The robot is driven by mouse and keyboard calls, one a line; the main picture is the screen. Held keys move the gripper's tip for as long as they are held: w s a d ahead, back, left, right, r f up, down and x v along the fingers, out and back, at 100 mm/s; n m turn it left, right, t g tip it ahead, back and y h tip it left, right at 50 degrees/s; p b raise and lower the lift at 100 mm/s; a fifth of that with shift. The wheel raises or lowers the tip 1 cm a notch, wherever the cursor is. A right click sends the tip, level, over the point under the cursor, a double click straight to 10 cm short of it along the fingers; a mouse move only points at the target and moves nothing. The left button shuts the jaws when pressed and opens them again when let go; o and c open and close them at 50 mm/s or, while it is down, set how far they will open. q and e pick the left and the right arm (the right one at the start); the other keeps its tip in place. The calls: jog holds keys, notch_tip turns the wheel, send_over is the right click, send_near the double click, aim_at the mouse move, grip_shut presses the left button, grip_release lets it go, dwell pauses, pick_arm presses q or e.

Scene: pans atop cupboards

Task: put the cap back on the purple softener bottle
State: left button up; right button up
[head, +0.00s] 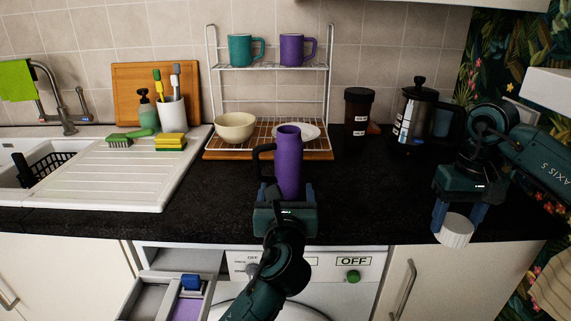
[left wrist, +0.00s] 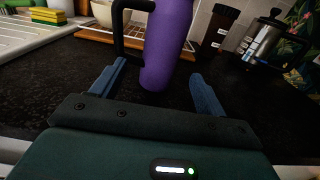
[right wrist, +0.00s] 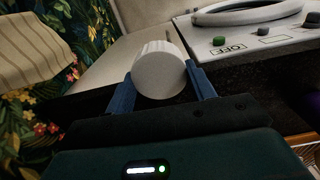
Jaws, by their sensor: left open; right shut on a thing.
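The purple softener bottle (head: 289,165) stands upright on the dark worktop, its black handle to the left. It also shows in the left wrist view (left wrist: 168,45). My left gripper (head: 285,190) is open, with its fingers (left wrist: 158,85) on either side of the bottle's lower part and gaps between them and it. My right gripper (head: 459,215) is shut on the white ribbed cap (head: 456,230) and holds it at the worktop's front edge, to the right of the bottle. The cap shows between the fingers in the right wrist view (right wrist: 159,72). The bottle's top seems open.
A wire rack (head: 270,68) with mugs, a bowl (head: 235,127) and a plate stands behind the bottle. A brown jar (head: 358,110) and a French press (head: 415,115) stand back right. An open drawer (head: 170,297) juts out below. Worktop between bottle and right gripper is clear.

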aim_at(289, 173)
pick_arm(q)
jog(key=shift+w, duration=1.4)
pick_arm(e)
jog(key=shift+f, duration=0.15)
pick_arm(q)
jog(key=shift+w, duration=0.1)
jog(key=w+b, duration=0.1)
jog(key=w, duration=0.4)
jog(key=shift+d, duration=0.2)
pick_arm(e)
jog(key=shift+f, duration=0.35)
pick_arm(q)
jog(key=shift+r, duration=0.1)
jog(key=shift+c, duration=0.3)
